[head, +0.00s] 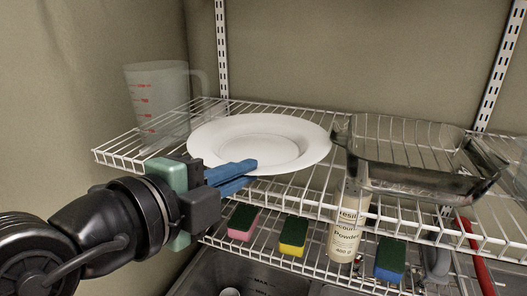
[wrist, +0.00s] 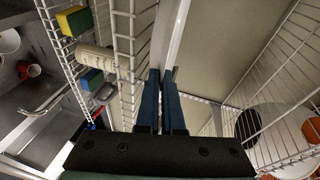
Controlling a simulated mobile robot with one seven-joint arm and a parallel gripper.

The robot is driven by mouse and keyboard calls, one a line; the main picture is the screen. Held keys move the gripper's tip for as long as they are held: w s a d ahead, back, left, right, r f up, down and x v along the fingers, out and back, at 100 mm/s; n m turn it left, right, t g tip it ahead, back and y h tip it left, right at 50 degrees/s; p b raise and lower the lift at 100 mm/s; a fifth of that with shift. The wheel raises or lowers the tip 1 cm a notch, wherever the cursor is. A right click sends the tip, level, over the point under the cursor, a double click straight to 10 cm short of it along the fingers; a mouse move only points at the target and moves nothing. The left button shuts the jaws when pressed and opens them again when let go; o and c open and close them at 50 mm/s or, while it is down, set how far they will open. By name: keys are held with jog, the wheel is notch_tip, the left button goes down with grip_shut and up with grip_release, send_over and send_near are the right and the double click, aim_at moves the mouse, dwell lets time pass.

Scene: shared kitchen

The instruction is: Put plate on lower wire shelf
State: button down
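A white plate (head: 262,127) is level at the upper wire shelf (head: 120,155), close over its wires; I cannot tell whether it touches them. In the wrist view the plate (wrist: 174,38) shows nearly edge-on, as a pale strip. My gripper (head: 245,174) is at the plate's front left rim, one blue finger above the rim and one below. In the wrist view the fingers (wrist: 161,85) are close together with the rim between them. The lower wire shelf (head: 270,258) is below, partly hidden by the upper shelf.
A measuring jug (head: 158,105) stands left of the plate, a glass dish (head: 425,185) right. Below are a pink sponge (head: 243,223), a yellow sponge (head: 293,236), a blue sponge (head: 390,260) and a powder canister (head: 346,225). A sink (head: 228,292) lies underneath.

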aim_at(262, 168)
jog(key=w+p, duration=0.1)
jog(key=w+d, duration=0.1)
jog(key=w+d+p, duration=0.1)
jog(key=w, duration=0.1)
jog(key=shift+d+r+p, duration=0.25)
jog(key=shift+r+p, duration=0.05)
jog(key=shift+w+f, duration=0.15)
jog(key=shift+f, duration=0.4)
jog(key=shift+f+p, duration=0.3)
jog(key=shift+p, duration=0.05)
jog(key=shift+a+f, duration=0.1)
jog(key=shift+f, duration=0.05)
jog(key=c, duration=1.3)
grip_release()
jog(key=shift+f, duration=0.1)
jog(key=shift+o, duration=0.2)
